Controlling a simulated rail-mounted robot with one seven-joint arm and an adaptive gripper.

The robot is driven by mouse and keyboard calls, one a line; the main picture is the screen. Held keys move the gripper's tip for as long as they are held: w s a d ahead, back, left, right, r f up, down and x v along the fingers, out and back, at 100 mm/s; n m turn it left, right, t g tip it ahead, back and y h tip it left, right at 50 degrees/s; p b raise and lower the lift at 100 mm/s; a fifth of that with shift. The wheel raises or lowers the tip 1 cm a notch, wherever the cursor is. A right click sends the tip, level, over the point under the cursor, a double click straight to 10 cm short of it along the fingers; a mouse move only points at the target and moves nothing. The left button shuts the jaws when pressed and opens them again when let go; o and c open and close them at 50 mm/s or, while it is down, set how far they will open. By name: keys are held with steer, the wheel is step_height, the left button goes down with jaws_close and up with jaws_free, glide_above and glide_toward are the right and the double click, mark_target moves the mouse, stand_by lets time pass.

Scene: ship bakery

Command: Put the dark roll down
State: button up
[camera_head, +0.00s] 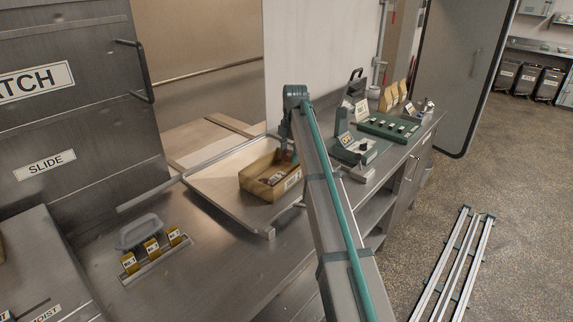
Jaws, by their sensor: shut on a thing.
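My gripper (287,150) points down at the back right of an open tan box (256,189), partly hidden behind my own arm. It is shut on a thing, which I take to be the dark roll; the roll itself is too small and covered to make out. The box stands on a flat metal tray (222,192) with a raised rim and has a white label on its front right side. Small dark and reddish contents show inside the box, too small to name.
The tray lies on the steel counter (215,265) by the hatch opening. A green scale-like device (355,148) and a green board (388,127) stand right.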

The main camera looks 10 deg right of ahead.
steer(key=p, duration=0.2)
glide_above(285, 171)
steer(key=s, duration=0.1)
step_height(285, 171, down, 6)
steer(key=shift+s+d+r, duration=0.15)
steer(key=shift+r, duration=0.05)
steer(key=shift+w+f+p, duration=0.4)
steer(key=shift+f, duration=0.2)
steer(key=shift+w+f+p, duration=0.2)
steer(key=shift+f+p, duration=0.3)
steer(key=shift+f, duration=1.35)
steer(key=shift+f, duration=0.1)
steer(key=o, duration=1.1)
steer(key=shift+c, duration=0.2)
step_height(285, 171, up, 12)
steer(key=s+b, duration=0.1)
steer(key=b, duration=0.2)
steer(key=shift+s+d, duration=0.15)
steer(key=shift+d, duration=0.2)
steer(key=shift+d, duration=0.1)
